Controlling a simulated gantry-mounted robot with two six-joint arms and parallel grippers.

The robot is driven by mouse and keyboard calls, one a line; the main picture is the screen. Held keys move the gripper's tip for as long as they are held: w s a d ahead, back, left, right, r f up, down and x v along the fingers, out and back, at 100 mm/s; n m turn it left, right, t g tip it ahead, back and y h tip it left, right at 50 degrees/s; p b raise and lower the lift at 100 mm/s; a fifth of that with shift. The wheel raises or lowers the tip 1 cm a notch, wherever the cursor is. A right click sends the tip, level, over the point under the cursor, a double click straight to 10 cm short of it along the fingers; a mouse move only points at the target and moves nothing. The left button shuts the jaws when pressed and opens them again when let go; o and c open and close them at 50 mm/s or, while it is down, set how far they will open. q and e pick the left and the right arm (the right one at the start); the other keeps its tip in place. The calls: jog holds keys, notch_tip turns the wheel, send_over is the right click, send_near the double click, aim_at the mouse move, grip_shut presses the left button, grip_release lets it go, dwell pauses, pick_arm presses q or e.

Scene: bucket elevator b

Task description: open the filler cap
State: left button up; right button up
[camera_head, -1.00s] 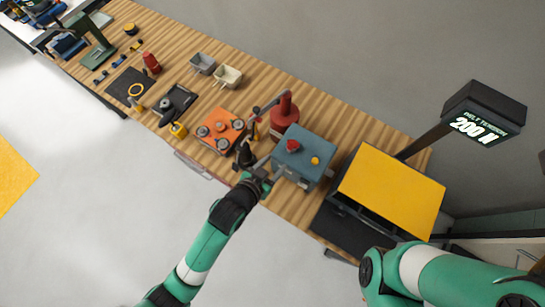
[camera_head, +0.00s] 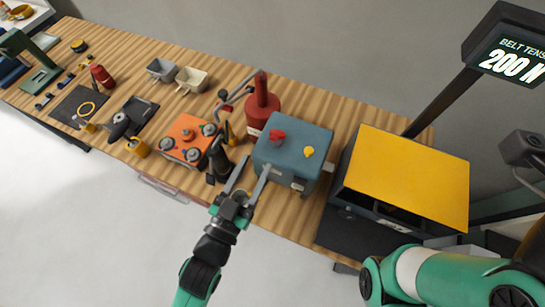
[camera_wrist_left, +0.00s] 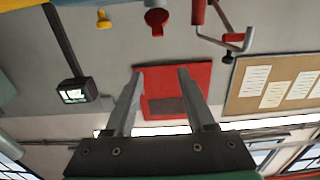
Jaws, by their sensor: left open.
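A blue-grey box (camera_head: 290,147) stands on the bench with a red cap (camera_head: 277,136) and a smaller yellow knob (camera_head: 308,152) on top. I cannot tell for sure which is the filler cap. My left gripper (camera_head: 254,164) is open and empty. Its fingers point at the box's near left side, with the right finger overlapping the box edge in the head view; contact cannot be told. In the left wrist view, the fingers (camera_wrist_left: 160,74) are apart, with the red cap (camera_wrist_left: 157,19) and yellow knob (camera_wrist_left: 104,19) beyond them. My right gripper is out of view.
A red cylinder with a lever (camera_head: 262,108) stands behind the box. A black bottle-like tool (camera_head: 217,160) and an orange plate (camera_head: 188,139) are to the left. A yellow-topped cabinet (camera_head: 413,177) is to the right. A display on a post (camera_head: 508,56) reads 200 N.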

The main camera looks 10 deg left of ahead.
pick_arm(q)
jog(key=b, duration=0.2)
send_near(273, 139)
jog(key=shift+s+a+f+p, duration=0.2)
jog(key=shift+s+f+p, duration=0.1)
jog(key=shift+s+p, duration=0.15)
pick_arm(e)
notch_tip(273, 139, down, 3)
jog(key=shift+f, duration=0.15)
pick_arm(q)
jog(key=b+x, duration=0.1)
jog(key=x, duration=1)
jog(key=shift+w+d+f, duration=0.1)
jog(key=shift+w, duration=0.2)
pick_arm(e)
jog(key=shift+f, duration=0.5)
pick_arm(q)
jog(key=shift+c, duration=0.3)
grip_shut()
